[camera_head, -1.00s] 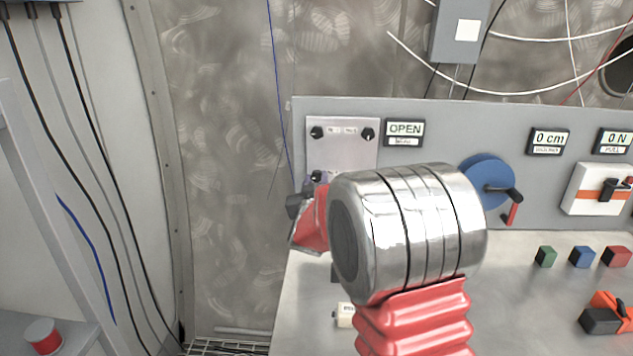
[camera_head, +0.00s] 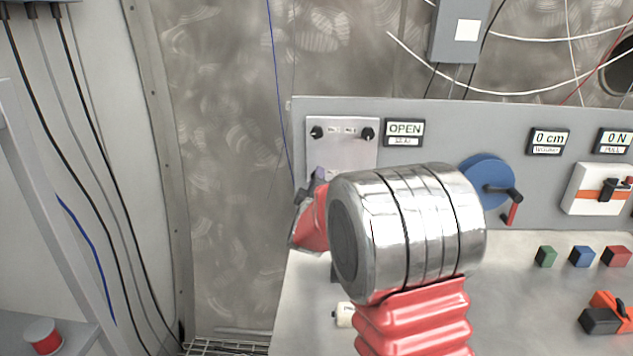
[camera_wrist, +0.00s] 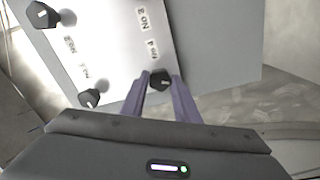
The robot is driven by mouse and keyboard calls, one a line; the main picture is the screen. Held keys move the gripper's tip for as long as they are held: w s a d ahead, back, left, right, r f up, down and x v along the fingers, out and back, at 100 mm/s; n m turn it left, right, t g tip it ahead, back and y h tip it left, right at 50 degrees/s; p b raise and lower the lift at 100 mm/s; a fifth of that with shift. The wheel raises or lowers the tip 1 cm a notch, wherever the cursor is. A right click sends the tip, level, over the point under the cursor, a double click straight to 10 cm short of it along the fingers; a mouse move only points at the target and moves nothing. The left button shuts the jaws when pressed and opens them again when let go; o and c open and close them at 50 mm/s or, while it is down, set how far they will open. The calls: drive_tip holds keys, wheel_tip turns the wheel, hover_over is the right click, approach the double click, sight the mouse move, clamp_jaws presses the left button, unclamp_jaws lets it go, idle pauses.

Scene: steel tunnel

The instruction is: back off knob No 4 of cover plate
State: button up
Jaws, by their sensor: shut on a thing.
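The cover plate (camera_head: 345,152) is a pale plate on the upright panel, with dark knobs near its corners. Two upper knobs, left (camera_head: 317,132) and right (camera_head: 367,133), show in the head view; its lower part is mostly hidden by my arm. In the wrist view the plate (camera_wrist: 115,45) is tilted and its labels are upside down. My gripper (camera_wrist: 159,84) is shut on a black knob (camera_wrist: 160,77) at the plate's edge; the label beside it seems to read No 4. Two other knobs (camera_wrist: 90,98) (camera_wrist: 42,14) stand free.
An OPEN display (camera_head: 405,129) sits right of the plate. A blue wheel with a crank (camera_head: 487,180) is further right. Green, blue and red buttons (camera_head: 582,257) and an orange-black device (camera_head: 604,315) are on the bench.

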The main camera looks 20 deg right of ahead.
drive_tip(key=shift+a+f+n, duration=0.15)
drive_tip(key=shift+n, duration=1.45)
drive_tip(key=o, duration=1)
drive_tip(key=shift+o, duration=0.2)
drive_tip(key=shift+s, duration=0.1)
drive_tip(key=v, duration=1.3)
drive_tip(key=shift+s+a, duration=0.2)
